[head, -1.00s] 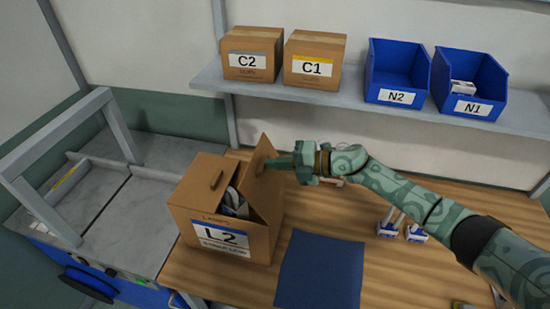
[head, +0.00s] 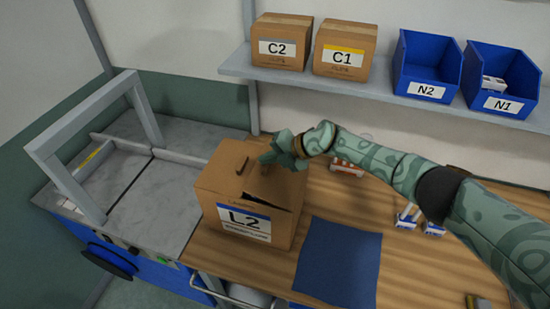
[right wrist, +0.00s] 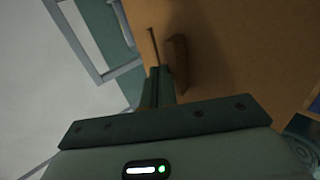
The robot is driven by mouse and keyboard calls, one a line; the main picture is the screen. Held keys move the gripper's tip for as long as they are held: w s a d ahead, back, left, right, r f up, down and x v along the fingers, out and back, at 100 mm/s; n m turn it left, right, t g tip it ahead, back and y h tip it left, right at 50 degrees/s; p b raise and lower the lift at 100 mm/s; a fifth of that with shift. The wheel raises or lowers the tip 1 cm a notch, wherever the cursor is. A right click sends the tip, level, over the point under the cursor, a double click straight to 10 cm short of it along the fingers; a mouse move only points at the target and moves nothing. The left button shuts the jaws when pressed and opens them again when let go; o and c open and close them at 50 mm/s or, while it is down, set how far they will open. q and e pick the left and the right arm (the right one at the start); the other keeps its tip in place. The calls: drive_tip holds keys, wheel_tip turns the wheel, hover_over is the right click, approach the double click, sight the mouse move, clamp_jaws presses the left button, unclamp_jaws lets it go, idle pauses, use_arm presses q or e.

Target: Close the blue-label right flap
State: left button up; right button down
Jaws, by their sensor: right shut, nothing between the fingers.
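The cardboard box with the blue label L2 (head: 243,223) stands on the wooden table next to the sealing machine. Its left flap (head: 223,169) lies folded in. Its right flap (head: 277,184) is nearly flat, with a narrow dark gap along the front edge. My right gripper (head: 267,158) is shut and empty, with its fingertips at the top of the right flap; exact contact is hard to tell. In the right wrist view the shut fingers (right wrist: 161,72) point at brown cardboard (right wrist: 225,50). My left gripper is not in view.
The sealing machine with its grey frame (head: 97,125) stands to the left of the box. A blue mat (head: 338,262) lies to its right. Small blue-and-white items (head: 420,222) stand farther right. Boxes C2 (head: 281,42) and C1 (head: 345,50) and blue bins are on the shelf.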

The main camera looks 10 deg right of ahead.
drive_tip(key=shift+w+a+f+b, duration=0.15)
drive_tip(key=shift+a+f+b, duration=0.1)
drive_tip(key=shift+f+b, duration=0.2)
drive_tip(key=shift+w+a+f+b, duration=0.1)
drive_tip(key=shift+a+f+b, duration=0.1)
drive_tip(key=shift+f+b, duration=0.25)
drive_tip(key=shift+f, duration=0.1)
